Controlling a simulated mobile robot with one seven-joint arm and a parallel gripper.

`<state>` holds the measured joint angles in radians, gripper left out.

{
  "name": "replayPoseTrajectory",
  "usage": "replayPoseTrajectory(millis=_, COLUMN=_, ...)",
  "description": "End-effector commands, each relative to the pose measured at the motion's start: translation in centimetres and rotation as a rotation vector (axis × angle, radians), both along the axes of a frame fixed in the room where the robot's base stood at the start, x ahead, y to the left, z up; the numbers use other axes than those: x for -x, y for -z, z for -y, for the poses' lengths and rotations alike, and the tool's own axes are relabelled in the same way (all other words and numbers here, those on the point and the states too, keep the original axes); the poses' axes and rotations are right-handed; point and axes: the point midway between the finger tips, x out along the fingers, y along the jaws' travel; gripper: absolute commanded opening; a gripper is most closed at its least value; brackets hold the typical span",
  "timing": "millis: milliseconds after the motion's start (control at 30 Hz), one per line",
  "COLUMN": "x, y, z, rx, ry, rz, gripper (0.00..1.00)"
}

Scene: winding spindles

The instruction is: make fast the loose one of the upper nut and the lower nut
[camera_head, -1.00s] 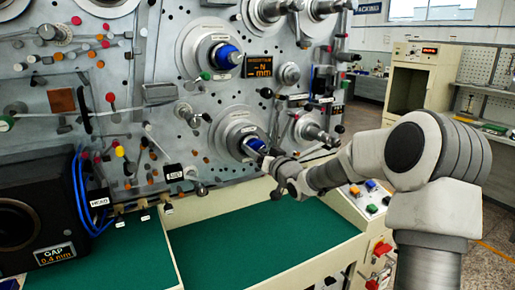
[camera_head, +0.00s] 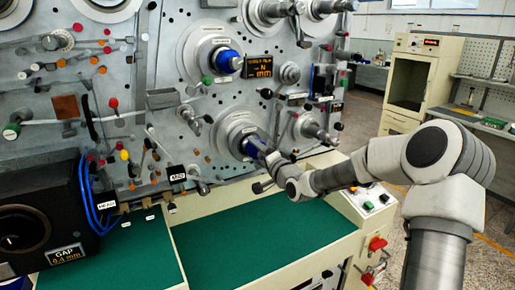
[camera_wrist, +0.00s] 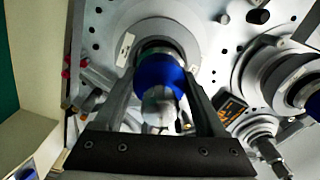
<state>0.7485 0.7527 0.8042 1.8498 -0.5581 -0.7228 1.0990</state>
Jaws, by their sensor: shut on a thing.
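The upper nut (camera_head: 229,62) is a blue collar on the upper spindle, with a small display beside it. The lower nut (camera_head: 251,145) is a blue collar on the lower spindle, partly hidden by my gripper (camera_head: 258,148). In the wrist view, the lower nut (camera_wrist: 159,84) sits between the two fingers of my gripper (camera_wrist: 163,75), which is shut on it. The upper nut (camera_wrist: 312,93) shows only in part at the right edge of that view.
A grey perforated panel (camera_head: 160,125) carries several other spindles, knobs and levers around the nuts. A black box (camera_head: 40,215) with blue cables stands at the left. The green worktop (camera_head: 250,235) below is clear.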

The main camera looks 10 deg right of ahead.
Motion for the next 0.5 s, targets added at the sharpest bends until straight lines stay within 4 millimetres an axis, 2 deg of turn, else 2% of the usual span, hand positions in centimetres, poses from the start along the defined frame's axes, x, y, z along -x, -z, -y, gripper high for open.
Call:
replayPoseTrajectory(millis=200, x=0.01, y=-0.05, z=0.04, rx=-0.124, ry=0.000, rz=-0.041, gripper=0.17)
replayPoseTrajectory(millis=500, x=0.01, y=-0.03, z=0.03, rx=-0.201, ry=0.000, rz=-0.066, gripper=0.17)
